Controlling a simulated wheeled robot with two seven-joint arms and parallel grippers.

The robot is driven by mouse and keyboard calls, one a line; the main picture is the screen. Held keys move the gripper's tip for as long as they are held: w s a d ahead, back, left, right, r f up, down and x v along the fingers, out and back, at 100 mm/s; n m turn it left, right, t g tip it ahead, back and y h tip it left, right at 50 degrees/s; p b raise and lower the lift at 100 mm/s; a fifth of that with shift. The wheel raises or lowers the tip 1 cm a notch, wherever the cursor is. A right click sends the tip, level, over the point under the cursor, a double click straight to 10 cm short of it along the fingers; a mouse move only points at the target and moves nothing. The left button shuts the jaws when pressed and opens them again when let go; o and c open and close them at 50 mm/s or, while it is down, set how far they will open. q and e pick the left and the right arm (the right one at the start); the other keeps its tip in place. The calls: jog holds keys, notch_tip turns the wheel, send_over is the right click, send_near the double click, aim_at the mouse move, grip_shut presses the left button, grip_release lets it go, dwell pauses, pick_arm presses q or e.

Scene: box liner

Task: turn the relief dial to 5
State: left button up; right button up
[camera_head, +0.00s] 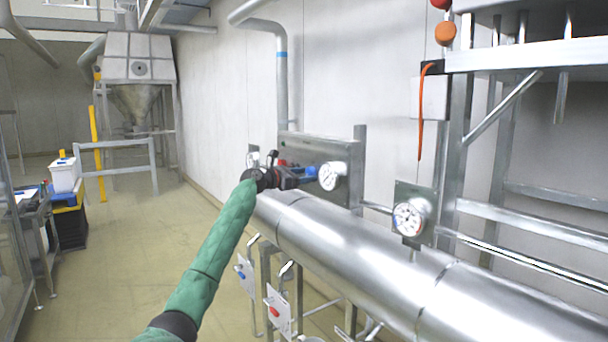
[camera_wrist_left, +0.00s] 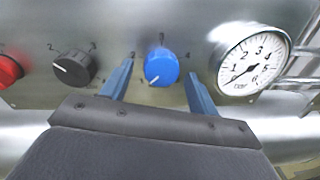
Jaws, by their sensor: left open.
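A blue dial (camera_wrist_left: 161,66) sits on the metal panel in the left wrist view, with small blurred numbers around it and its white pointer mark toward the lower left. The blue dial also shows in the head view (camera_head: 311,171). I cannot read a label saying which is the relief dial. My left gripper (camera_wrist_left: 158,75) is open, its blue fingers on either side of the blue dial; contact cannot be told. It also shows in the head view (camera_head: 292,177). My right gripper is out of view.
A red knob (camera_wrist_left: 8,70) is at the panel's left. A round gauge (camera_wrist_left: 253,60) is close to the right finger; its needle points low left. A large steel pipe (camera_head: 350,255) runs below the panel (camera_head: 305,148). Another gauge (camera_head: 409,218) stands nearer.

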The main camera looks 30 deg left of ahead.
pick_arm(q)
jog(key=shift+c, duration=0.2)
jog(key=c, duration=0.9)
